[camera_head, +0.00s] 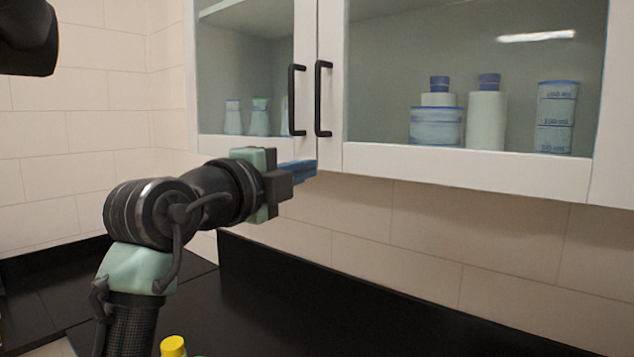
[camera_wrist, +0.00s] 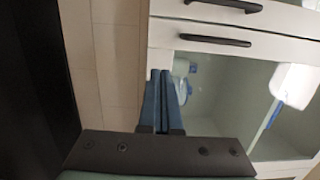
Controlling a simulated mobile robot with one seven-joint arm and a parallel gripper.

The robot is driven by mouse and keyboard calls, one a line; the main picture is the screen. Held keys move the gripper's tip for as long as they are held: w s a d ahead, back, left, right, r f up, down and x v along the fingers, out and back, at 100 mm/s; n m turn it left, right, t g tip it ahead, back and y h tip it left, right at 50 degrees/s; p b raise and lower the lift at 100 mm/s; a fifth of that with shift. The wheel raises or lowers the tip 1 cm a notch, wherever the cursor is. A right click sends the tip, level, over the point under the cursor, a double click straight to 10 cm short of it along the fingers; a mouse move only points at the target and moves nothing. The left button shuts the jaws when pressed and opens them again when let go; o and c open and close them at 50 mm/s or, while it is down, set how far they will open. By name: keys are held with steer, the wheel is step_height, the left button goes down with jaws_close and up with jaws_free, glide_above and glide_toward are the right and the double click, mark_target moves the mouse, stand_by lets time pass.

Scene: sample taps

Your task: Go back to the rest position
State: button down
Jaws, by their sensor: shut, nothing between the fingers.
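My gripper (camera_head: 298,171) is at the middle of the head view, at the end of my raised arm. Its blue fingers are shut and empty, pointing right. They appear just below or in front of the bottom edge of the white wall cabinet (camera_head: 470,170), under the two black door handles; whether they touch it I cannot tell. In the wrist view the shut fingers (camera_wrist: 161,88) lie together in front of the cabinet's glass door, with nothing between them.
Behind the glass stand a white bottle (camera_head: 486,120), a blue-labelled jar (camera_head: 435,127), a marked beaker (camera_head: 556,118) and several flasks. Both cabinet doors look closed. A black counter (camera_head: 330,310) runs below, largely clear. A yellow cap (camera_head: 173,346) shows at the bottom edge.

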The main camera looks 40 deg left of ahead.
steer(key=s+b, duration=0.1)
steer(key=s, duration=0.3)
steer(key=w+d+r+n+t+h, duration=0.15)
steer(key=d+n, duration=0.25)
steer(key=d, duration=0.6)
steer(key=w+d+r+n+t+h, duration=0.1)
steer(key=d+r+n+t, duration=0.2)
steer(key=d, duration=0.8)
steer(key=s+d+r+n+t, duration=0.1)
steer(key=s+d+n+t, duration=0.3)
steer(key=s+d+n, duration=0.5)
steer(key=s+d, duration=0.2)
steer(key=shift+s+d+r+n+t, duration=0.15)
steer(key=shift+s+r+n+t, duration=0.2)
steer(key=shift+n, duration=0.05)
steer(key=shift+y, duration=0.25)
